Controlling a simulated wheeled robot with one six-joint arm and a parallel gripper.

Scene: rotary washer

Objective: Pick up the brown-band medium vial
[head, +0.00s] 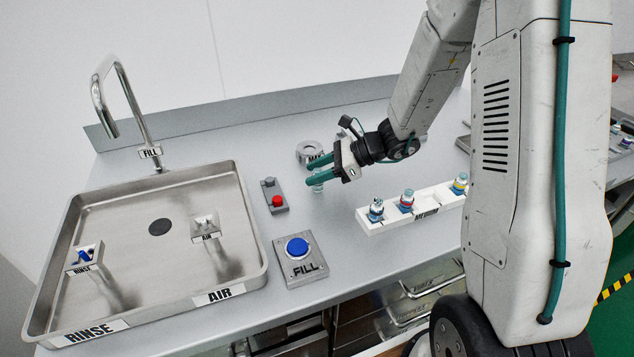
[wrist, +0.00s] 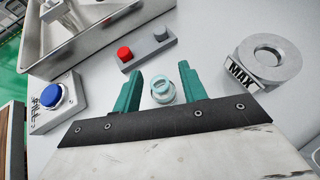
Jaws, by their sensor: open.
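My gripper (head: 308,172) is open above the counter, with its two teal fingers apart; it also shows in the wrist view (wrist: 160,72). A small clear vial with a pale ring-like top (wrist: 163,91) stands upright between the fingers, with a gap on each side. In the head view the vial (head: 318,187) is partly hidden by the fingers. I cannot make out a brown band on it. The white rack labelled MEDIUM (head: 393,222) holds vials with a blue band (head: 376,210), a red band (head: 407,201) and a yellow band (head: 460,184).
A steel sink (head: 120,290) with RINSE and AIR labels lies at left. The FILL button box (head: 300,262), a box with red and grey buttons (head: 274,196) and a metal MAX ring (head: 311,152) stand around the gripper. Clear counter lies between them.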

